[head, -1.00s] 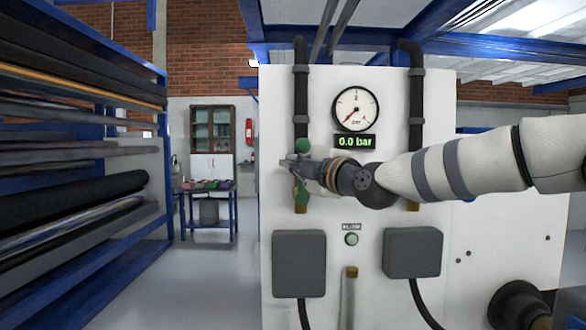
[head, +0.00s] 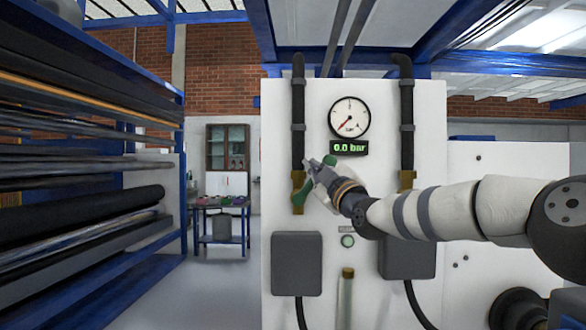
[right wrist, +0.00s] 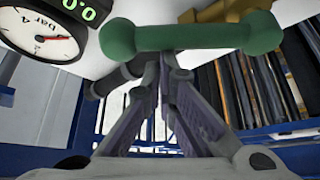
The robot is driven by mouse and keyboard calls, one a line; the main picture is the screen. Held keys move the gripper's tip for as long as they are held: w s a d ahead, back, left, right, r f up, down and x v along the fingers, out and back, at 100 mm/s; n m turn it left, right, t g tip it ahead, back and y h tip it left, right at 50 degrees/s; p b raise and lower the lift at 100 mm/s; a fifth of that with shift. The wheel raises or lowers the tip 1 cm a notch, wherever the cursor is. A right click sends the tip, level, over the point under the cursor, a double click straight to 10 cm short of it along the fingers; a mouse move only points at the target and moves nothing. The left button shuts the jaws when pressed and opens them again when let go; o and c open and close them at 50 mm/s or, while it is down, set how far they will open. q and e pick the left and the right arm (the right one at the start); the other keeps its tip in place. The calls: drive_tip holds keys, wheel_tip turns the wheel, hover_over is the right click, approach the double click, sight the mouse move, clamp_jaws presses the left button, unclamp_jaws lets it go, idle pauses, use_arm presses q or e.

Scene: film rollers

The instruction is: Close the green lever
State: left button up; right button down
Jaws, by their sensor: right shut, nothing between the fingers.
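The green lever (head: 304,192) sits at the brass valve (head: 298,180) on the left black pipe. It slants up to the right, its rounded end (head: 330,160) showing beyond my fingers. My right gripper (head: 312,170) is shut and empty, in front of the lever's middle and hiding part of it. In the right wrist view the lever (right wrist: 195,37) lies across the closed fingertips (right wrist: 166,56); I cannot tell whether they touch. My left gripper is out of view.
The pressure gauge (head: 349,117) and its 0.0 bar display (head: 349,148) are close above right of the gripper. Grey boxes (head: 297,263) with cables are below. A second pipe (head: 407,110) stands to the right. A rack of rollers (head: 80,215) fills the left.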

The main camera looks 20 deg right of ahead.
sight(334, 161)
use_arm(q)
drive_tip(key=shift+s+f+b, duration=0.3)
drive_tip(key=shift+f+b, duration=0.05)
drive_tip(key=shift+b, duration=0.05)
use_arm(e)
drive_tip(key=s+d+f+m+t+h, duration=0.1)
drive_tip(key=d+f+m+h, duration=0.3)
drive_tip(key=m+h, duration=0.5)
drive_tip(key=shift+f+m+h, duration=0.4)
drive_tip(key=shift+f+m, duration=0.4)
drive_tip(key=shift+m, duration=2.5)
drive_tip(key=shift+s, duration=0.1)
drive_tip(key=r+p, duration=0.1)
drive_tip(key=s+r+p, duration=0.1)
drive_tip(key=r, duration=0.1)
drive_tip(key=r+p, duration=0.1)
drive_tip(key=r, duration=0.1)
drive_tip(key=shift+s+a, duration=0.15)
drive_tip(key=shift+s, duration=0.15)
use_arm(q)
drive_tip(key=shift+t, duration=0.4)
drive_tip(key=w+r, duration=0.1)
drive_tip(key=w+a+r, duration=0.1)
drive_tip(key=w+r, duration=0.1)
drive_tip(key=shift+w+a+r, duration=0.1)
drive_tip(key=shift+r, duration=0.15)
use_arm(e)
drive_tip(key=f+v, duration=0.1)
drive_tip(key=v, duration=0.8)
drive_tip(key=shift+f, duration=0.35)
